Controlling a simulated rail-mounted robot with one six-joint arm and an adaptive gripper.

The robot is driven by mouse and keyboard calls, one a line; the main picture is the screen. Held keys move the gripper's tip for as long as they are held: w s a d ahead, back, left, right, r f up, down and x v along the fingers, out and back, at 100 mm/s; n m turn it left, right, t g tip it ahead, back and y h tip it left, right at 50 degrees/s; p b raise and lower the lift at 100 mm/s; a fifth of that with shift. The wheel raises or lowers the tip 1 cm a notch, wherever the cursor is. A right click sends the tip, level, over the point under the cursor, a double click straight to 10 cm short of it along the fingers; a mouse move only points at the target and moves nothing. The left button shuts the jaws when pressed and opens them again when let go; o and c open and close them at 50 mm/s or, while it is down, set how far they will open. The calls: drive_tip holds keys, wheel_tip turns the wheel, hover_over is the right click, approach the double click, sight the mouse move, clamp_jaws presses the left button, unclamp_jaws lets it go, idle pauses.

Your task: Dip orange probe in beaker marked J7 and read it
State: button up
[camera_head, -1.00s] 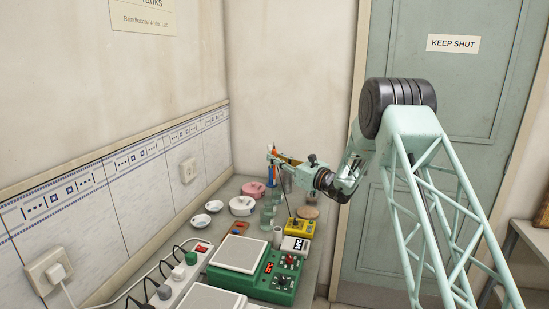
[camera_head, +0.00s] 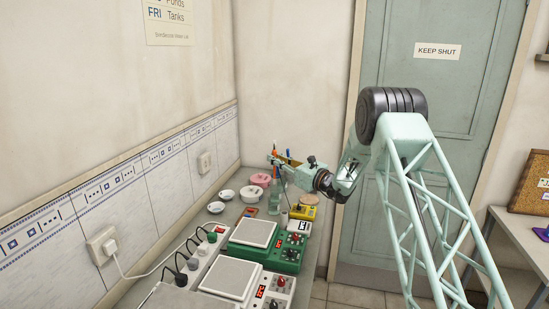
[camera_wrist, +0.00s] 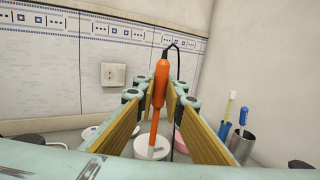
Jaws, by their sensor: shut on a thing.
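My gripper (camera_head: 273,160) is shut on the orange probe and holds it above the far end of the bench. The orange probe (camera_wrist: 159,85) hangs upright between my two wood-padded fingers in the wrist view, its thin lower part pointing down and a black cable looping from its top. In the head view only a small bit of orange shows at the fingers. Glassware (camera_head: 274,197) stands on the bench below my gripper. No J7 mark can be read, and I cannot tell whether the probe's tip is inside any beaker.
A yellow meter (camera_head: 302,212) stands right of the glassware. Nearer are green (camera_head: 282,258) and white stirrer units. White dishes (camera_head: 227,194), a pink lidded pot (camera_head: 261,180) and a white pot (camera_head: 250,193) stand behind. The tiled wall (camera_head: 150,180) borders the bench.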

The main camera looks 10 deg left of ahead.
drive_tip(key=shift+s, duration=0.4)
drive_tip(key=shift+f, duration=0.15)
wheel_tip(320, 180, down, 13)
drive_tip(key=b, duration=0.5)
idle(1.8)
idle(1.8)
drive_tip(key=shift+r, duration=0.25)
idle(2.2)
